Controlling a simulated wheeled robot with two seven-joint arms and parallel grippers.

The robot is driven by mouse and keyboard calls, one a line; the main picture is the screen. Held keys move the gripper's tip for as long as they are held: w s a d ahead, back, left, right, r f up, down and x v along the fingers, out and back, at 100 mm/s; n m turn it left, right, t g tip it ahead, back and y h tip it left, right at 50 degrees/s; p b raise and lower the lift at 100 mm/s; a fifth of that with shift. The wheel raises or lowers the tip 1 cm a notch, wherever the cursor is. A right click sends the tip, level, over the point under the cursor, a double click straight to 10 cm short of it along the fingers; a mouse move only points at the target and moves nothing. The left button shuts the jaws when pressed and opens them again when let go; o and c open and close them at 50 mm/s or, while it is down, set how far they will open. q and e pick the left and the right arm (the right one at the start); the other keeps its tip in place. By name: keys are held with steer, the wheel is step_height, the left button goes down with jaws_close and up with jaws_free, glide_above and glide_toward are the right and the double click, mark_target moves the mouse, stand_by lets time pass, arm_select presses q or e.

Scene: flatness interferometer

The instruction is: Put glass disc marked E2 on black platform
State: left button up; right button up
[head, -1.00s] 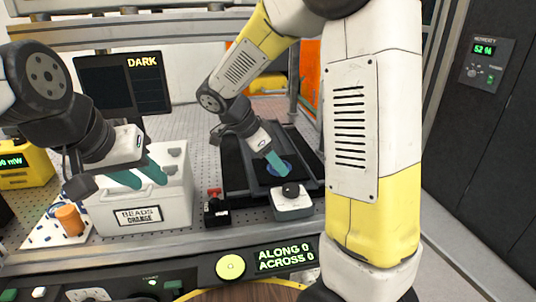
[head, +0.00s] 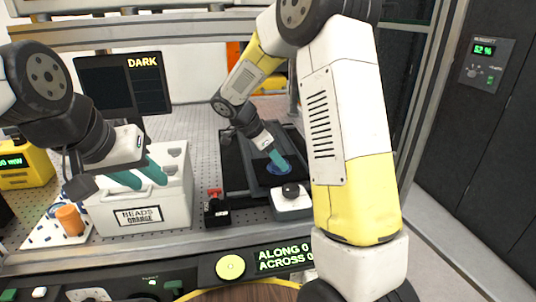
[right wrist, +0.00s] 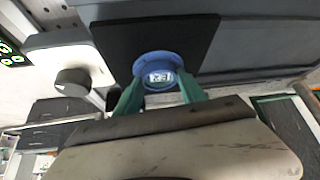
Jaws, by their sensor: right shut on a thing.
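The blue-rimmed glass disc (right wrist: 160,72) has a white label in its middle that reads like E2, turned round in the right wrist view. My right gripper (right wrist: 161,92) is shut on it, one teal finger on each side. The disc lies flat over the black platform (right wrist: 112,42); I cannot tell whether it touches. In the head view, the disc (head: 271,170) is partly hidden by my right gripper (head: 279,161), and the platform (head: 262,182) shows around it. My left gripper (head: 141,179) is open and empty over the white box.
A white box (head: 100,216) labelled BEADS ORANGE stands left of the platform. A red-topped black block (head: 217,211) and a white block with a black knob (head: 292,206) stand at the front. An orange cylinder (head: 70,220) is at the left. The monitor (head: 122,84) reads DARK.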

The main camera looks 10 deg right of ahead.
steer(key=o, duration=1.4)
steer(key=shift+f, duration=0.15)
steer(key=v, duration=1.1)
steer(key=shift+s+d+r+n+t+y, duration=0.8)
steer(key=shift+s+n+y, duration=0.65)
steer(key=shift+s+n, duration=1.8)
steer(key=shift+s+d+r+n+t+y, duration=0.8)
steer(key=shift+s+n+y, duration=0.95)
steer(key=shift+s, duration=2.75)
steer(key=shift+s+d+r+n+t+y, duration=0.8)
steer(key=shift+s+n+y, duration=0.3)
steer(key=shift+s+n, duration=2.35)
steer(key=shift+s+m, duration=0.4)
steer(key=shift+m, duration=0.05)
